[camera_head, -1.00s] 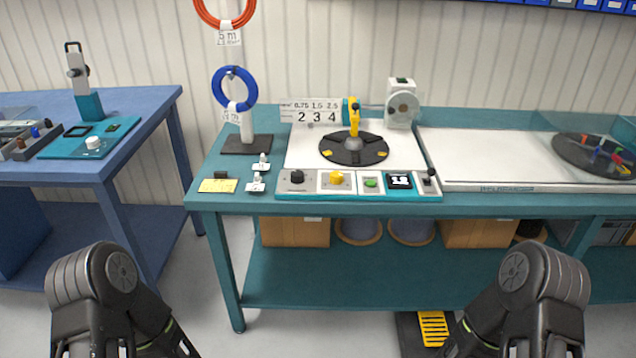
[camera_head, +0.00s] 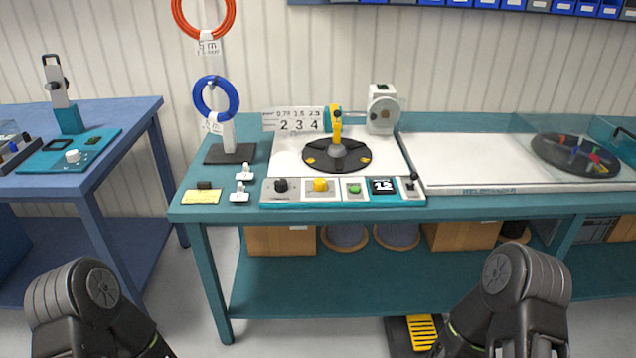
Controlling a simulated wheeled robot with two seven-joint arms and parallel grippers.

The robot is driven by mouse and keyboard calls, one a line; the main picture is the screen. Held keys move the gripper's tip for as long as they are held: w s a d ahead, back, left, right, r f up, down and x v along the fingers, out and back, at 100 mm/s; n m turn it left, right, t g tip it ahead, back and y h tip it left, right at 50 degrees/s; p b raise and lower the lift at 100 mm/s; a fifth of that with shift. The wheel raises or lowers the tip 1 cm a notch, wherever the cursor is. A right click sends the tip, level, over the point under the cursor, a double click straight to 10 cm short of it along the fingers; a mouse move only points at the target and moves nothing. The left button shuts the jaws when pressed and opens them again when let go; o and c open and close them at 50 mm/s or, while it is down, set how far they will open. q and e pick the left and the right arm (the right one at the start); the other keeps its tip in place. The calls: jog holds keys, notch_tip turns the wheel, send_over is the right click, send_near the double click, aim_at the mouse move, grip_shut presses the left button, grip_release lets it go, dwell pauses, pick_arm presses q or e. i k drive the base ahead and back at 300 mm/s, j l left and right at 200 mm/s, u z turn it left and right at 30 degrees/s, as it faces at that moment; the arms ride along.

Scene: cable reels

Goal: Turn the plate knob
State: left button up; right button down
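The control panel (camera_head: 341,203) runs along the front of a white machine on the teal bench. It has a black knob (camera_head: 281,186) at the left and a yellow knob (camera_head: 320,185) on a pale label beside it. I cannot tell which is the plate knob. Behind them lies a black round plate (camera_head: 320,160) with a yellow upright arm (camera_head: 337,126). A green button (camera_head: 354,189), a small display (camera_head: 383,186) and a black-tipped lever (camera_head: 413,180) sit to the right. My two arms show at the bottom corners, well short of the bench; both grippers are out of view.
A teal bench (camera_head: 500,206) spans the front. Small white clips and a yellow note (camera_head: 201,196) lie front left. A blue table (camera_head: 110,165) stands further left. A yellow-black pedal (camera_head: 423,332) is on the floor.

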aim_at(319, 184)
jog(key=i+j+z, duration=0.1)
jog(key=i+z, duration=0.15)
jog(key=z, duration=0.2)
jog(key=i+j+z, duration=0.2)
jog(key=z, duration=0.2)
jog(key=i+j+z, duration=0.2)
jog(key=z, duration=0.25)
